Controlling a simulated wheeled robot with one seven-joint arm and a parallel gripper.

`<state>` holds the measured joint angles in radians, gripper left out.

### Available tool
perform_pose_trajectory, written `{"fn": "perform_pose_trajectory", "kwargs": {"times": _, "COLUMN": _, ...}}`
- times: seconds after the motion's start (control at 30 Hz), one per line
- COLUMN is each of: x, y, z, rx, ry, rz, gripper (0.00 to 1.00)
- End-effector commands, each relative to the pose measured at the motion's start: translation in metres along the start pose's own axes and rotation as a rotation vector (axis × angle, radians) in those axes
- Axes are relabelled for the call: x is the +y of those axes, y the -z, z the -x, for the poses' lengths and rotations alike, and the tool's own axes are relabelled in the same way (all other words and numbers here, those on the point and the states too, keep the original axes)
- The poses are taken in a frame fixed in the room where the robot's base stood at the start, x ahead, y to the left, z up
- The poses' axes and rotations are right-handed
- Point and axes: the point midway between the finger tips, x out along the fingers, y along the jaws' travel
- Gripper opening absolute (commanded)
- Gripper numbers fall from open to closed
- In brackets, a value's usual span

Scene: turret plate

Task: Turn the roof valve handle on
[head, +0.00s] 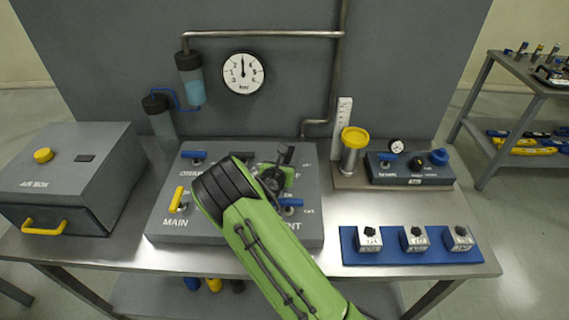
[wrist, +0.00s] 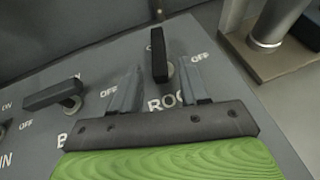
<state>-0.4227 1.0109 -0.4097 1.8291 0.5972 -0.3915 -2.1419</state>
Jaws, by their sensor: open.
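The roof valve handle (wrist: 158,55) is a black lever on the grey panel (wrist: 225,90), beside a partly covered label starting "ROO". In the wrist view it points up the picture, with an OFF mark to its right. My gripper (wrist: 156,84) is open, with one finger on each side of the handle's near end. I cannot tell whether either finger touches it. In the head view my gripper (head: 284,160) is over the panel's right back part and hides most of this valve.
Other levers stand close by: a black one (wrist: 52,95) to the left, a yellow MAIN one (head: 175,198) and blue ones (head: 193,154) (head: 291,202). A yellow-topped cylinder (head: 354,138) stands right of the panel. The air box (head: 68,165) is at the left.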

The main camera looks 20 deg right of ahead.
Motion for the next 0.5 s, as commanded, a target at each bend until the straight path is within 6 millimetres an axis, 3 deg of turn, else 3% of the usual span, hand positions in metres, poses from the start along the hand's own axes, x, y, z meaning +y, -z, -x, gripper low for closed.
{"fn": "perform_pose_trajectory", "kwargs": {"times": 0.27, "x": 0.0003, "y": -0.0001, "z": -0.0042, "rx": 0.000, "ry": -0.001, "rz": 0.000, "gripper": 0.45}}
{"fn": "perform_pose_trajectory", "kwargs": {"times": 0.5, "x": 0.0003, "y": -0.0001, "z": -0.0039, "rx": 0.000, "ry": -0.001, "rz": -0.001, "gripper": 0.11}}
